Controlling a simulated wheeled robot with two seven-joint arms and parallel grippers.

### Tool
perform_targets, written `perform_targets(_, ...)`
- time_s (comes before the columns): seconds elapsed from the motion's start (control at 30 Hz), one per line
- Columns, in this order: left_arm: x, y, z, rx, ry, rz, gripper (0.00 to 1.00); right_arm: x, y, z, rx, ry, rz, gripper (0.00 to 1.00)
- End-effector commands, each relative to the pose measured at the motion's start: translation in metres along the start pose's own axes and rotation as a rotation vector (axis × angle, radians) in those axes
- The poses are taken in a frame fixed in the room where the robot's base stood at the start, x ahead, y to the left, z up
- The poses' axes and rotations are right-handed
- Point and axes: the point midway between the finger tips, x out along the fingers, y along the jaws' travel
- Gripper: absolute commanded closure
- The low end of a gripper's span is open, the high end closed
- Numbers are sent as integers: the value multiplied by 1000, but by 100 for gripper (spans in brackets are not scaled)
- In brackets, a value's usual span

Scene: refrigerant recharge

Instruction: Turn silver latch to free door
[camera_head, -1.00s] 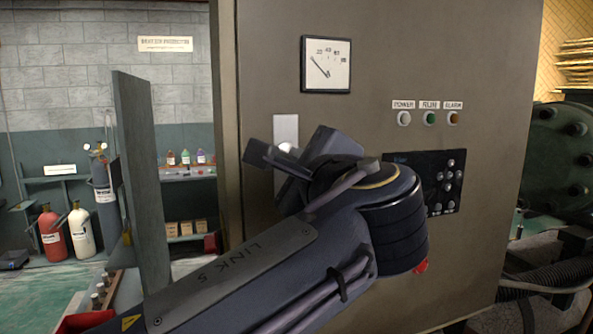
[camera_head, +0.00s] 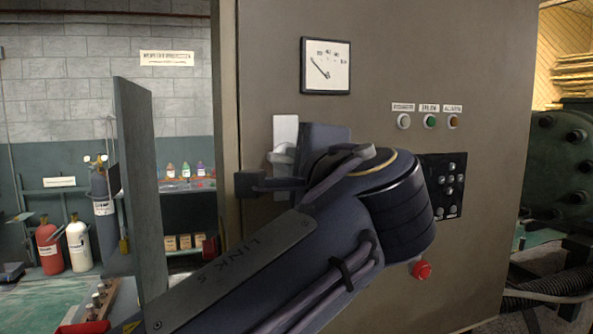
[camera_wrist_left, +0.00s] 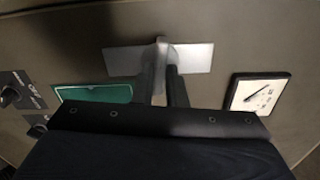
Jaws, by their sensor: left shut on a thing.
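The silver latch is a pale plate (camera_head: 286,129) with a silver handle (camera_head: 281,155) on the front of the grey-brown cabinet door (camera_head: 380,70). In the left wrist view the plate (camera_wrist_left: 196,58) lies crosswise, with the handle (camera_wrist_left: 161,50) standing out from its middle. My left gripper (camera_wrist_left: 162,84) is at the handle, its two dark fingers close together and shut on it. The door looks closed. My right gripper is not in view.
A gauge (camera_head: 326,66) sits above the latch. Indicator lights (camera_head: 429,121), a dark keypad panel (camera_head: 446,185) and a red button (camera_head: 421,270) are to the right. A narrow upright grey panel (camera_head: 141,190) stands left of the cabinet. A green label (camera_wrist_left: 93,93) shows in the wrist view.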

Motion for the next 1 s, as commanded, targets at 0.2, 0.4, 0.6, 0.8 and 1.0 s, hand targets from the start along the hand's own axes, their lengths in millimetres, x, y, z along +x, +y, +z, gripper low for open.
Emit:
perform_targets(0.2,0,-1,0,-52,1,-2,70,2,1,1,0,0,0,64)
perform_targets(0.4,0,-1,0,-49,0,-1,70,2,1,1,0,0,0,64)
perform_targets(0.6,-9,0,-1,-49,3,-2,70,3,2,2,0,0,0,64)
perform_targets(0.8,-30,0,-1,-47,2,-2,70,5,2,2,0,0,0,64)
perform_targets(1.0,-50,0,0,-48,2,-2,70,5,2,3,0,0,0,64)
